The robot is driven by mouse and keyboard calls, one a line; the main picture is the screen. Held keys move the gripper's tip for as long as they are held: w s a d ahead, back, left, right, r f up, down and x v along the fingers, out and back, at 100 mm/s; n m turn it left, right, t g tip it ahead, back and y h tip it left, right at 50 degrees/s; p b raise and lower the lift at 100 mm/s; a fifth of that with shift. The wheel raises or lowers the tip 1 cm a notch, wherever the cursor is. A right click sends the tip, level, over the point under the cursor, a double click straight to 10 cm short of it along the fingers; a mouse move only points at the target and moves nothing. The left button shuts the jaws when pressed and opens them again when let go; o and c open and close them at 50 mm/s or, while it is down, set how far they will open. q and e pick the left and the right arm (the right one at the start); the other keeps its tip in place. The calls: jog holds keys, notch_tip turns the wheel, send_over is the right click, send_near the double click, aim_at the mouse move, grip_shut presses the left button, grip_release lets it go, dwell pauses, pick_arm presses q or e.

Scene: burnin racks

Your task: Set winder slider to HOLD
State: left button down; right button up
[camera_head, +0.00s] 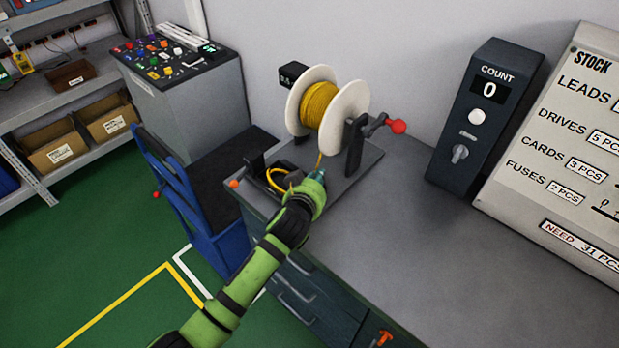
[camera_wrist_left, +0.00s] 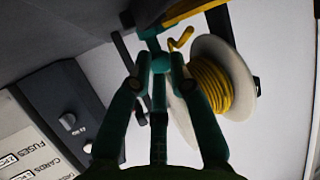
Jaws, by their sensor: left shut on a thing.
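The winder stands on the grey bench, with a white spool (camera_head: 349,100) of yellow wire and a red-knobbed crank (camera_head: 397,126). The spool also shows in the left wrist view (camera_wrist_left: 238,68). My left gripper (camera_head: 314,180) is at the front of the winder's base plate (camera_head: 350,172), below the spool. Its fingers (camera_wrist_left: 152,34) are shut on a small part there, apparently the winder slider, which they mostly hide. The yellow wire runs down from the spool to beside the fingertips. No HOLD mark is readable. My right gripper is out of view.
A dark counter box (camera_head: 486,115) reading 0 and a stock board (camera_head: 560,150) stand at the right. An orange-tipped lever (camera_head: 235,183) is at the winder's left. A blue cart (camera_head: 205,200) stands left of the bench. The bench (camera_head: 470,260) is clear in front.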

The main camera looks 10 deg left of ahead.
pick_arm(q)
jog(key=shift+w+d+r, duration=0.1)
jog(key=shift+d+r, duration=0.1)
jog(key=shift+r, duration=0.05)
jog(key=c, duration=1.4)
grip_release()
jog(key=o, duration=0.3)
jog(key=shift+d, duration=0.2)
jog(key=shift+w+f, duration=0.2)
jog(key=shift+s+a, duration=0.15)
jog(key=shift+s, duration=0.05)
jog(key=v, duration=1.1)
jog(key=shift+s, duration=0.3)
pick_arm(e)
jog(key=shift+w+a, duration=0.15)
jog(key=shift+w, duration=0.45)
pick_arm(q)
jog(key=shift+r, duration=0.1)
